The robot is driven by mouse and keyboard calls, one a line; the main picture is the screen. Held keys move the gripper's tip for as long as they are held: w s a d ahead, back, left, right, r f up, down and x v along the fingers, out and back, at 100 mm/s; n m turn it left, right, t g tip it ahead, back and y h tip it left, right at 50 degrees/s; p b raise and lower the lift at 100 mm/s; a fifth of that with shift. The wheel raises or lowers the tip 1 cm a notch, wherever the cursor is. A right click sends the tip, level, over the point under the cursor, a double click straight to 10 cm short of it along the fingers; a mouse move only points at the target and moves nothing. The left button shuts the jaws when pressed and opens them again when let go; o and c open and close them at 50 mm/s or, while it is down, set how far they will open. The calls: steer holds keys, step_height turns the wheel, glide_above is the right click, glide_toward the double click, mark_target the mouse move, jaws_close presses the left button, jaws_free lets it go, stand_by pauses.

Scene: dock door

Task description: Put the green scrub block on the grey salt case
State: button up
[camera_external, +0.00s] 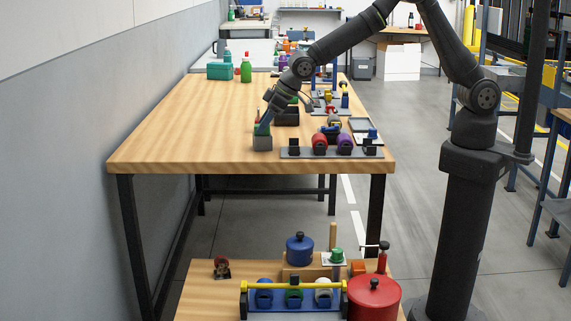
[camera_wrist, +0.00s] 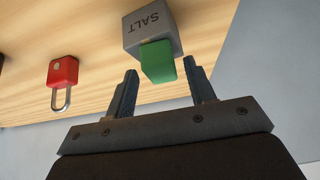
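The grey salt case (camera_external: 262,143) stands near the front edge of the wooden table. In the wrist view the salt case (camera_wrist: 151,27) shows its "SALT" lettering. The green scrub block (camera_wrist: 158,62) rests against the case's face nearest my gripper, appearing to sit on top of it.
A red padlock (camera_wrist: 63,72) lies left of the case in the wrist view. Right of the case, a dark rack (camera_external: 330,153) holds red and purple rolls. A black bin (camera_external: 287,116) stands behind.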

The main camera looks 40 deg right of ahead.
steer(key=shift+r, duration=0.25)
steer(key=v, duration=1.2)
steer(key=shift+f, duration=0.1)
steer(key=x, duration=1.2)
steer(key=shift+f, duration=0.25)
step_height(320, 180, up, 3)
steer(key=shift+f, duration=0.1)
steer(key=shift+r, duration=0.4)
